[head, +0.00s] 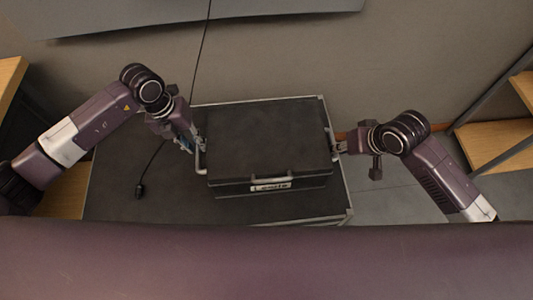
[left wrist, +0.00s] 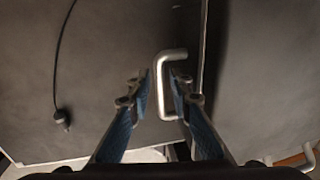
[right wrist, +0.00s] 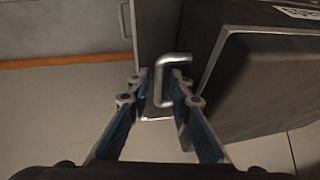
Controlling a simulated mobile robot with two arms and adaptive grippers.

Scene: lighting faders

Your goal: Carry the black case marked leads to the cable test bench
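The black case (head: 268,140) sits flat on a dark, metal-edged surface, its white label (head: 270,186) on the front side facing me; the lettering is blurred. It has a silver handle at each end. My left gripper (head: 201,142) is at the left handle (left wrist: 158,88); in the left wrist view its fingers stand on either side of the bar, apart from each other. My right gripper (head: 338,146) is at the right handle (right wrist: 158,82), its fingers likewise spread around the bar with gaps visible. I see no cable test bench that I can identify.
The dark surface (head: 120,195) has free room left of the case, where a black cable with a plug (head: 139,188) lies. A wall (head: 290,60) stands behind. Wooden shelves (head: 495,140) are at the right; another wooden piece (head: 10,75) is at the left edge.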

